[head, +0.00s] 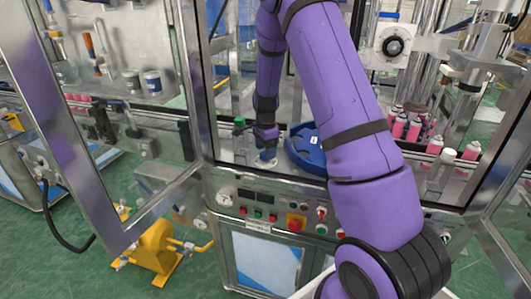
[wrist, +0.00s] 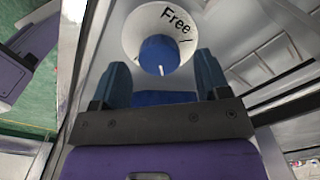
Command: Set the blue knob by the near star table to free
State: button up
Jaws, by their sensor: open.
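The word "Free" and a short tick are at the dial's upper right. A white pointer line on the knob points down in the picture, away from "Free". My gripper (wrist: 162,62) is open, one finger on each side of the knob, with visible gaps. I cannot tell whether the fingertips reach its depth. In the head view my gripper (head: 266,148) hangs low, just left of the blue star table (head: 305,152). The white dial (head: 265,160) shows partly beneath it.
A green-topped fitting (head: 239,122) stands left of my gripper. A metal frame post (head: 196,90) rises further left. Several pink cans (head: 414,130) stand at the right. The control panel (head: 280,216) with buttons lies below the worktop's front edge.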

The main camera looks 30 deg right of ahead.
jog(key=shift+f, duration=0.8)
jog(key=shift+c, duration=0.2)
jog(key=c, duration=0.9)
